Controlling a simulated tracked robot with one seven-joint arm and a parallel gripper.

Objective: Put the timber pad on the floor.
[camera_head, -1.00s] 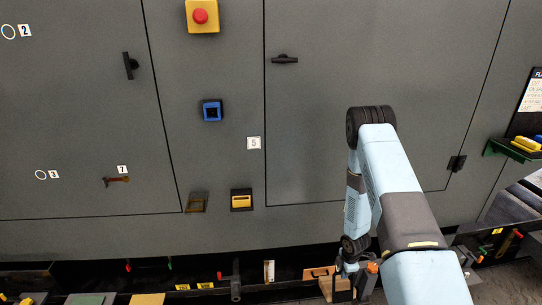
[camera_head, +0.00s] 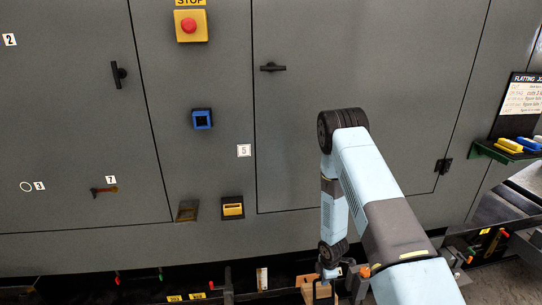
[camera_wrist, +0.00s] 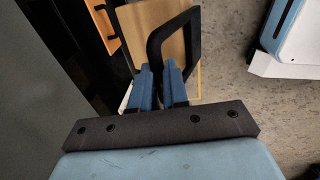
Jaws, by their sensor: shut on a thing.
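The timber pad is a pale wooden board with a black loop handle; it shows in the wrist view (camera_wrist: 170,38) and, partly hidden, at the bottom of the head view (camera_head: 310,293). My gripper (camera_wrist: 160,72) has its blue fingers closed on the lower part of the black handle. In the head view my gripper (camera_head: 327,280) is low, in front of the cabinet's bottom edge, with its tips cut off or hidden. The floor (camera_wrist: 235,75) is speckled grey and shows right of the pad. I cannot tell whether the pad touches it.
An orange-brown piece with a dark handle (camera_wrist: 103,27) lies left of the pad. A white-and-blue body (camera_wrist: 288,35) stands at right. The grey cabinet (camera_head: 330,120) rises ahead, over a dark gap. A green shelf (camera_head: 500,152) with coloured blocks sits at right.

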